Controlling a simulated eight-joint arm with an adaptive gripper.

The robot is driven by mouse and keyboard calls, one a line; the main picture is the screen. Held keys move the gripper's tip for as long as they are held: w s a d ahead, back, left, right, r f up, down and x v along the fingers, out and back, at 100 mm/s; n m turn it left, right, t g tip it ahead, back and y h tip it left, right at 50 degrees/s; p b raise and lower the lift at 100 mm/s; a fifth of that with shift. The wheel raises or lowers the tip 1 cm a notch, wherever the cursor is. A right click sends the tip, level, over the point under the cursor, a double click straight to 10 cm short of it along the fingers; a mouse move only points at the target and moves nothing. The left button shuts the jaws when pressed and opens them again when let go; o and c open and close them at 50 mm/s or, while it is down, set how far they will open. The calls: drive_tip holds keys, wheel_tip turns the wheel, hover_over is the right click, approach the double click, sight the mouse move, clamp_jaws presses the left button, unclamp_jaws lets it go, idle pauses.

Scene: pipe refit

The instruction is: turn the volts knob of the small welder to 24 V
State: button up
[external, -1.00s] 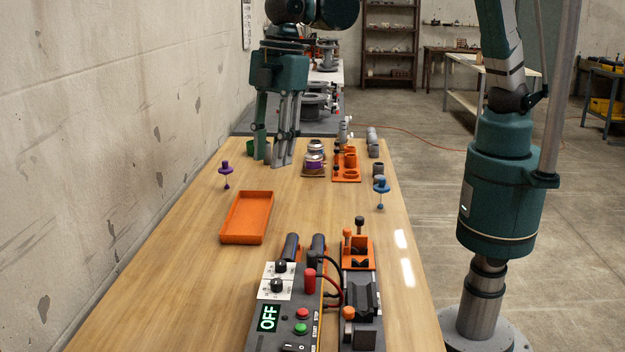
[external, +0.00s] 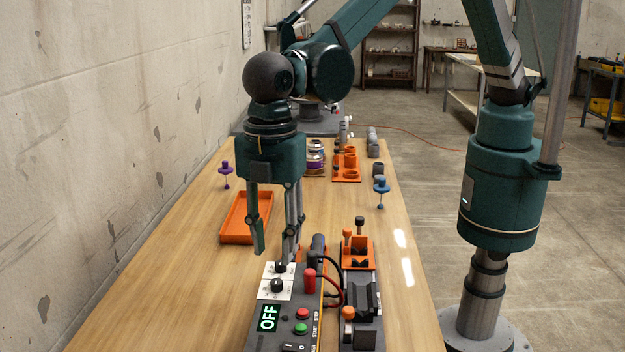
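The small welder (external: 262,334) stands at the near end of the table, a grey box with a lit display (external: 268,318) reading OFF. Two black knobs sit on white dial plates on its top: a far knob (external: 281,267) and a near knob (external: 277,286). Their labels are too small to read, so I cannot tell which is volts. My gripper (external: 274,250) points down just beyond the far knob, its fingers spread apart with nothing visible between them. One finger is left of the welder's far end, the other close behind the far knob; I cannot tell if it touches.
An orange tray (external: 232,238) lies behind my gripper. A red plug (external: 309,281) with cables stands right of the knobs. An orange clamp fixture (external: 357,252) is to the right. Purple (external: 225,168) and blue (external: 381,186) small items stand farther back. The table's left front is clear.

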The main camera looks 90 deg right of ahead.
sight(276, 281)
drive_tip(key=shift+f, duration=0.1)
idle(0.3)
drive_tip(key=shift+f, duration=3.8)
drive_tip(key=c, duration=0.9)
